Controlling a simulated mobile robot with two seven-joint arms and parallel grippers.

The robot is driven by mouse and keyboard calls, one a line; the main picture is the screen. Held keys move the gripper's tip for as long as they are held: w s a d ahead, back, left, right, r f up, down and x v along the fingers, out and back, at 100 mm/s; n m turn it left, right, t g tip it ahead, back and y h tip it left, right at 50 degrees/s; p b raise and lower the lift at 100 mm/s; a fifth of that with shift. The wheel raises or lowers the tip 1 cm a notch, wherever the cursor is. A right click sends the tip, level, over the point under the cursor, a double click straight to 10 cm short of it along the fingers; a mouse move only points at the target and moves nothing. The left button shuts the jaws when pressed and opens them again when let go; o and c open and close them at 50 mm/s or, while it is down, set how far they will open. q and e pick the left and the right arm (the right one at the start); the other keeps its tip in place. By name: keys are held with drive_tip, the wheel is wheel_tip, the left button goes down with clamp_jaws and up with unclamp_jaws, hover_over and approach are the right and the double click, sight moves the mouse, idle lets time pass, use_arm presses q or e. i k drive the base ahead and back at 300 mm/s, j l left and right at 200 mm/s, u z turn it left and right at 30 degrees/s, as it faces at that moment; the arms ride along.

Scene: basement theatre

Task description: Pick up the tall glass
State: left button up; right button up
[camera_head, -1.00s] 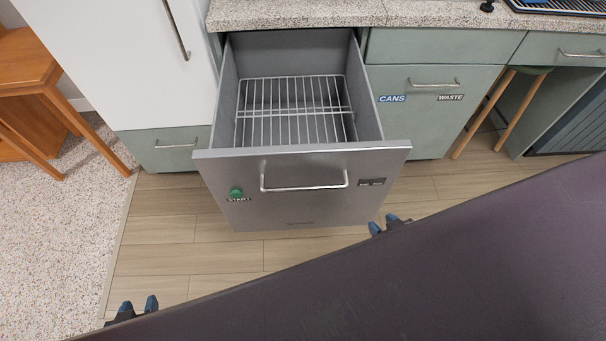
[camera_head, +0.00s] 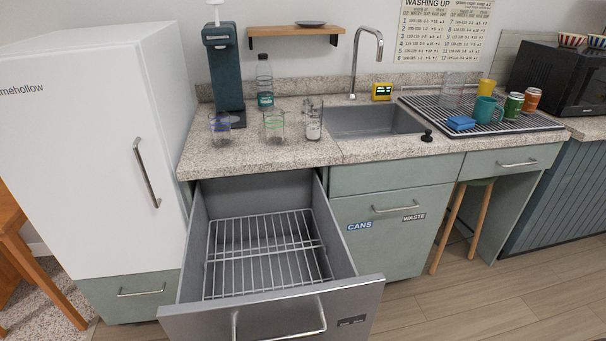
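Several clear glasses stand on the counter left of the sink: one with a blue mark (camera_head: 220,126), one with a green mark (camera_head: 273,125), and one with pale contents or markings (camera_head: 313,127). Part of another glass (camera_head: 307,104) shows behind them. A larger clear glass vessel (camera_head: 452,90) stands at the back of the drying rack. I cannot tell for certain which is the tall glass. Neither of my grippers is in view.
A dishwasher drawer (camera_head: 265,310) with an empty wire rack (camera_head: 262,252) is pulled out below the counter (camera_head: 240,154). A sink (camera_head: 372,121), bottle (camera_head: 264,82) and dark dispenser (camera_head: 222,70) are on the counter. The drying rack (camera_head: 535,122) holds cups, cans and a blue sponge (camera_head: 461,123).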

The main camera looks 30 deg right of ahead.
sight(313, 107)
drive_tip(key=l, duration=0.4)
drive_tip(key=l+u, duration=0.45)
drive_tip(key=l, duration=0.4)
drive_tip(key=l+u, duration=0.5)
drive_tip(key=l, duration=0.35)
